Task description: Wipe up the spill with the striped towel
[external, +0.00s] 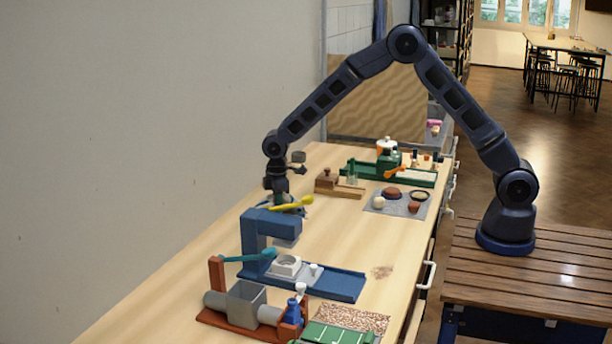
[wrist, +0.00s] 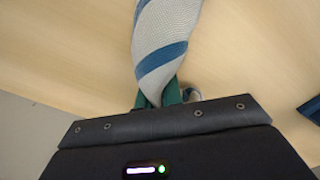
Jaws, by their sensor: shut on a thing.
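The striped towel (wrist: 165,45), pale grey with blue bands, hangs bunched from my gripper (wrist: 163,98) in the wrist view. My gripper's green fingers are shut on its gathered end, and the towel reaches away over bare wood. In the external view my gripper (external: 281,196) is low at the bench's wall side, behind the blue press. The towel is hard to make out there, partly hidden by the press and its yellow lever. The spill looks to be the brownish blotch (external: 382,271) on the bench, right of the press and apart from my gripper.
The blue press (external: 258,232) stands between my gripper and the near bench. A red-brown device with a grey hopper (external: 246,302) and a speckled mat (external: 348,318) lie nearer. A grey mat (external: 378,208) with small items and a green tray (external: 421,178) lie farther back. Mid-bench is clear.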

